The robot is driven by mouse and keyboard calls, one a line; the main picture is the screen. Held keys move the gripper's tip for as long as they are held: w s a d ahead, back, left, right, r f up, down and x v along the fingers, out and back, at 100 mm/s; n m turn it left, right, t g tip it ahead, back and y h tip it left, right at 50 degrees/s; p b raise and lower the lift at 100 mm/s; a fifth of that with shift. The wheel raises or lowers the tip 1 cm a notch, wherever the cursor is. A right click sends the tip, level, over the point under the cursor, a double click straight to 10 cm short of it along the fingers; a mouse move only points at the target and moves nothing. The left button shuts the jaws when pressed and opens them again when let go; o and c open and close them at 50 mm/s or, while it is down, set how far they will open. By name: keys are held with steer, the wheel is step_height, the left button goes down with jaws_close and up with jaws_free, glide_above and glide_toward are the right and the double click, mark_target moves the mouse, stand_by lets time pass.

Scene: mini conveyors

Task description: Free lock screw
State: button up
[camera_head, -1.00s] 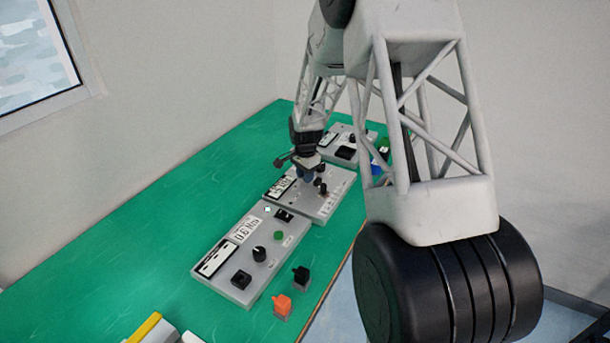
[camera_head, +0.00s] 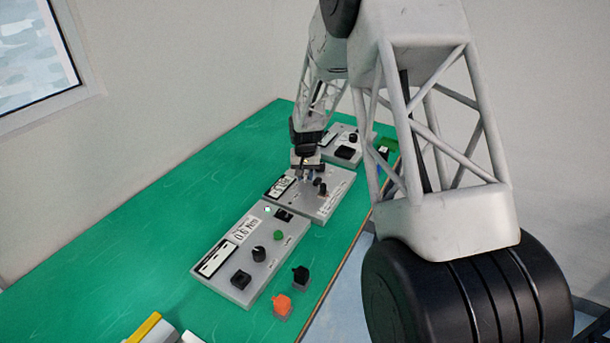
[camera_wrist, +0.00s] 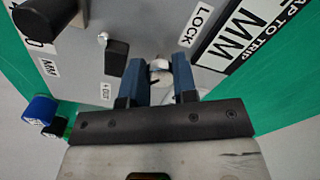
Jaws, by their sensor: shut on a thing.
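The lock screw (camera_wrist: 158,68) is a small pale metal screw beside the printed LOCK label (camera_wrist: 195,24) in the wrist view. My gripper (camera_wrist: 160,75) has its two blue fingers around the screw and is shut on it. In the head view my gripper (camera_head: 306,174) reaches down onto the middle grey panel (camera_head: 325,207), and the screw is hidden there. The panel also carries a black pointer knob (camera_wrist: 115,58), a larger dark knob (camera_wrist: 45,14) and a white label strip (camera_wrist: 245,32).
A nearer grey panel (camera_head: 222,287) has knobs and a green button. A farther panel (camera_head: 340,143) stands behind my gripper. Orange (camera_head: 282,305) and black (camera_head: 301,277) switch pieces lie near the front edge. The green table (camera_head: 130,265) is clear at left.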

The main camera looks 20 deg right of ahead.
mark_target(305, 175)
steer(key=n, duration=0.4)
steer(key=shift+n, duration=0.3)
steer(key=shift+d+n, duration=0.1)
steer(key=shift+n, duration=1.5)
steer(key=shift+w, duration=0.1)
steer(key=shift+r, duration=0.1)
steer(key=o, duration=0.9)
steer(key=shift+r, duration=3.85)
